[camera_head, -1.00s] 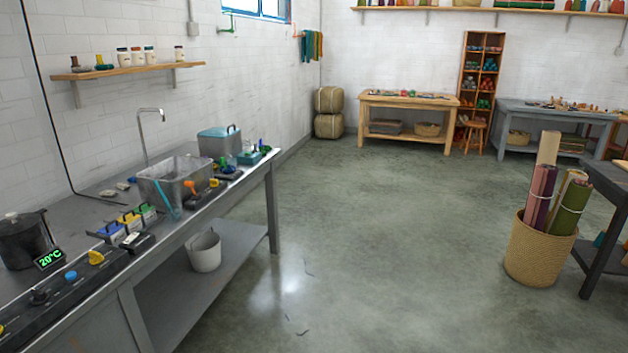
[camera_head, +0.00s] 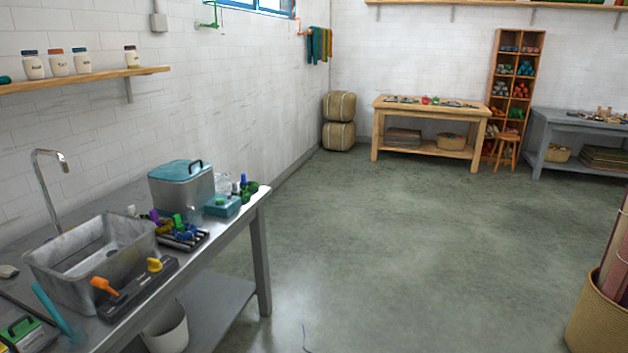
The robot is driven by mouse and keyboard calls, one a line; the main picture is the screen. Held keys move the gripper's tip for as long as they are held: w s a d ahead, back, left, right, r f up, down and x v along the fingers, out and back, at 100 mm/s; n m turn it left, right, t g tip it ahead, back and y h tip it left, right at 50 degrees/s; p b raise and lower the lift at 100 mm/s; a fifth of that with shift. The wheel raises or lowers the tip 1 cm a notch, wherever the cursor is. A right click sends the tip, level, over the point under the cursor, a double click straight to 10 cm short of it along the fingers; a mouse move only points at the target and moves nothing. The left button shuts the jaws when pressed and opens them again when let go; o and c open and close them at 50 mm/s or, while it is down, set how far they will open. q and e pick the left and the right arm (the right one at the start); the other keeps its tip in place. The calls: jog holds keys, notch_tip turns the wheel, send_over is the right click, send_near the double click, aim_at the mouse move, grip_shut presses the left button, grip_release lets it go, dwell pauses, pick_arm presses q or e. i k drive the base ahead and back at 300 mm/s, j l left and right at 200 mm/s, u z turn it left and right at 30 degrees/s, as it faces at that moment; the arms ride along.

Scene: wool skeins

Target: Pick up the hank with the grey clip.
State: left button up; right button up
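Several hanks (camera_head: 319,45) in teal, green and orange-brown hang from a peg rail high on the far end of the left wall. They are small in the head view, and I cannot make out a grey clip on any of them. Rolled skeins (camera_head: 514,80) of several colours fill a wooden cubby shelf by the back wall, also too small to show clips. Neither of my grippers is in view.
A metal bench with a steel sink (camera_head: 92,262), a lidded tank (camera_head: 182,184) and dye tools runs along the left. A wooden table (camera_head: 432,108) stands at the back, with a stool (camera_head: 507,146) to its right. A wicker basket (camera_head: 596,318) is at right. The middle floor is clear.

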aim_at(245, 195)
jog(key=i+u, duration=0.15)
jog(key=i, duration=0.3)
jog(key=i+l+u, duration=0.2)
jog(key=i, duration=0.3)
jog(key=i+l+u, duration=0.15)
jog(key=i, duration=0.3)
jog(key=i+l+u, duration=0.2)
jog(key=i, duration=0.25)
